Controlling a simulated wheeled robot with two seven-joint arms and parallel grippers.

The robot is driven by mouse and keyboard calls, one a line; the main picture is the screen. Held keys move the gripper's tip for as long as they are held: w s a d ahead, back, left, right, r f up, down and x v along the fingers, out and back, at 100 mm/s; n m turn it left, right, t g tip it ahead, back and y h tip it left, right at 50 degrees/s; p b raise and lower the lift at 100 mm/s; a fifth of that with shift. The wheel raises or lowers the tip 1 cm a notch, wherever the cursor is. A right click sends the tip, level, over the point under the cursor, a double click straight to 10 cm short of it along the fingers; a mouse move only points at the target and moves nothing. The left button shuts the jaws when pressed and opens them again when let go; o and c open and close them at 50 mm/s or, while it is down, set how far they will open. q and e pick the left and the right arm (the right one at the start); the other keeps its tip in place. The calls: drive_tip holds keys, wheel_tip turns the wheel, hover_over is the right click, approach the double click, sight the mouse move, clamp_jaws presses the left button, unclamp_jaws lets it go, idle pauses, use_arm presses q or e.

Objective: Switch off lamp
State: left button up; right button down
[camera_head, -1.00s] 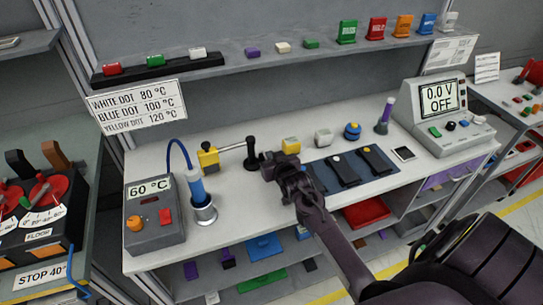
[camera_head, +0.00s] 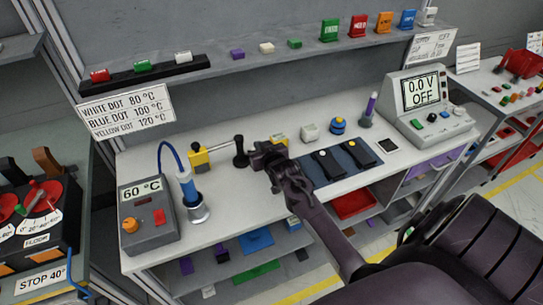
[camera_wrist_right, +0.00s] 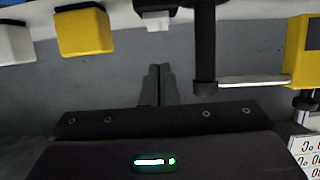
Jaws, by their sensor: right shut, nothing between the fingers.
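Nothing in view is clearly recognisable as a lit lamp. My right gripper (camera_head: 260,152) is shut and empty over the workbench, just right of a black upright post (camera_head: 240,152). A silver rod joins the post to a yellow block (camera_head: 199,158). In the right wrist view my shut fingertips (camera_wrist_right: 156,72) point toward the bench. There the black post (camera_wrist_right: 204,50), the rod and the yellow block (camera_wrist_right: 302,50) lie to the right of them, apart. A small white block (camera_wrist_right: 152,20) lies just beyond the fingertips. My left gripper is not in view.
A grey heater box (camera_head: 148,220) reads 60 °C, with a blue tool (camera_head: 186,188) in a metal cup beside it. A blue mat (camera_head: 318,177) holds black devices. A meter (camera_head: 425,100) reading 0.0 V OFF stands right. A shelf (camera_head: 215,62) of coloured blocks spans behind.

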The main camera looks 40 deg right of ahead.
use_arm(q)
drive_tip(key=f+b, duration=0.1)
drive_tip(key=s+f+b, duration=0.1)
drive_tip(key=b, duration=0.1)
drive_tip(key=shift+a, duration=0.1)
use_arm(e)
drive_tip(key=f+v, duration=0.1)
drive_tip(key=v, duration=0.9)
drive_tip(key=shift+s+f, duration=0.3)
drive_tip(key=shift+s, duration=0.3)
drive_tip(key=shift+a, duration=0.1)
